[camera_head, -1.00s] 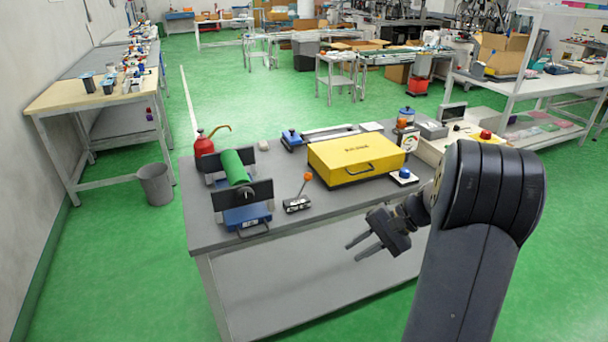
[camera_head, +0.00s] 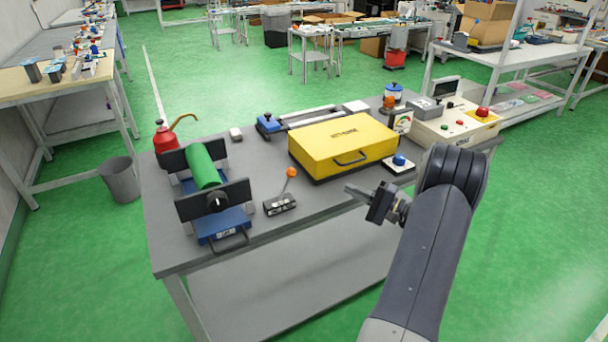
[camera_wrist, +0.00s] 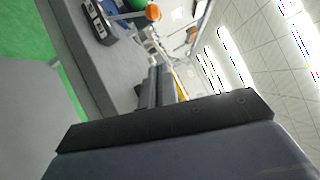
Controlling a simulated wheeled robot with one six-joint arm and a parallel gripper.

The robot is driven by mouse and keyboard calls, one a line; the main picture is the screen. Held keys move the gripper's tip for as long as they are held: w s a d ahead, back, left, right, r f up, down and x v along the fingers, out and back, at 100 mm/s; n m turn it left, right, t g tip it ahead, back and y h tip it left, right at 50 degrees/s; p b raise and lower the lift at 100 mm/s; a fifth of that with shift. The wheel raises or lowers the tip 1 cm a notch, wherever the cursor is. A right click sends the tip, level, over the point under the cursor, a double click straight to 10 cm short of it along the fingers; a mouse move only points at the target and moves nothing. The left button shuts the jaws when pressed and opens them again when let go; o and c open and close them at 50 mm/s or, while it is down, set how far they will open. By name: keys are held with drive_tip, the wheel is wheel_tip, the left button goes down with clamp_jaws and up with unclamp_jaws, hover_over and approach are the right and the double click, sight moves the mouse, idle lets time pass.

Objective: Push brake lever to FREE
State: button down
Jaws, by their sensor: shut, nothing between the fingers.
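The brake lever (camera_head: 290,177) is a thin rod with an orange ball knob, standing on a small dark labelled base (camera_head: 280,204) near the table's front edge. The rod leans slightly right at the top; the label is too small to read. The wrist view shows the orange knob (camera_wrist: 153,12) and the base (camera_wrist: 97,20) near the top. My gripper (camera_head: 350,189) is shut and empty, to the right of the lever and apart from it, in front of the yellow case. In the wrist view its fingers (camera_wrist: 160,88) lie close together.
The yellow case (camera_head: 343,145) stands behind the gripper, with a blue button (camera_head: 399,160) on its right. A green roller (camera_head: 202,166) in a dark holder over a blue tray (camera_head: 222,226) is left of the lever. A red oil can (camera_head: 165,138) stands behind. Bare grey tabletop surrounds the lever base.

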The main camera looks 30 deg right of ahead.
drive_tip(key=p+x, duration=0.2)
drive_tip(key=x, duration=0.7)
drive_tip(key=shift+w+a+r, duration=0.1)
drive_tip(key=shift+w+a, duration=0.1)
drive_tip(key=shift+a, duration=0.05)
drive_tip(key=a, duration=0.2)
drive_tip(key=w+a+p, duration=0.1)
drive_tip(key=a, duration=0.1)
drive_tip(key=shift+r, duration=0.4)
wheel_tip(320, 180, up, 3)
drive_tip(key=n+g+h+b, duration=0.25)
drive_tip(key=n+b, duration=0.35)
drive_tip(key=b, duration=0.5)
hover_over(286, 185)
drive_tip(key=s, duration=0.2)
drive_tip(key=shift+s+a+r+n+g+h+b, duration=0.1)
drive_tip(key=shift+a+n+g+h+b, duration=0.3)
drive_tip(key=shift+a+b, duration=0.55)
drive_tip(key=shift+s+a+r+n+g+h+b, duration=0.1)
drive_tip(key=shift+a+n+g+h+b, duration=0.15)
drive_tip(key=shift+a+n+h+b, duration=0.5)
